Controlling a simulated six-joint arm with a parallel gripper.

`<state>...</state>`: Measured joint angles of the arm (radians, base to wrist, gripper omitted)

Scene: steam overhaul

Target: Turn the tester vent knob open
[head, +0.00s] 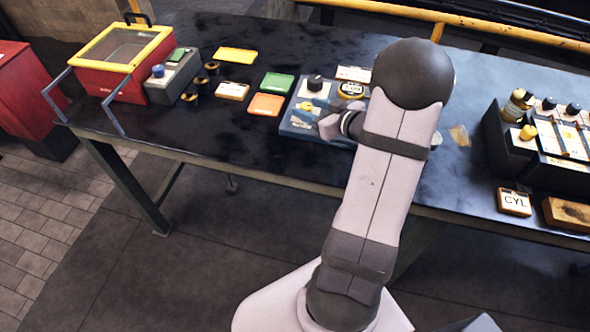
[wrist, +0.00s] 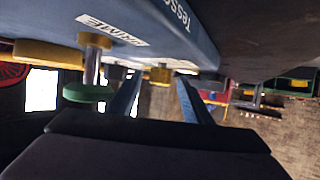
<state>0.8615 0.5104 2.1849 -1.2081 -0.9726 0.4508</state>
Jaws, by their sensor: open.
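The tester (head: 299,127) is a blue-grey panel near the table's front edge, with a black knob (head: 315,82) on top. In the wrist view its blue body (wrist: 200,45) fills the upper part, with "PRIME" lettering beside a metal stem with a green cap (wrist: 88,92). A small yellow knob (wrist: 160,75) shows between my fingers; I cannot read a vent label on it. My gripper (head: 328,125) is low over the tester's front in the head view. In the wrist view my gripper (wrist: 160,88) is open, its blue fingers either side of the yellow knob, contact unclear.
A red and yellow bin (head: 120,65) stands at far left beside a grey box (head: 172,80). Green, orange and yellow cards lie left of the tester. A dark rack (head: 495,140) of bottles and a CYL block (head: 514,202) stand at right. A yellow rail runs behind.

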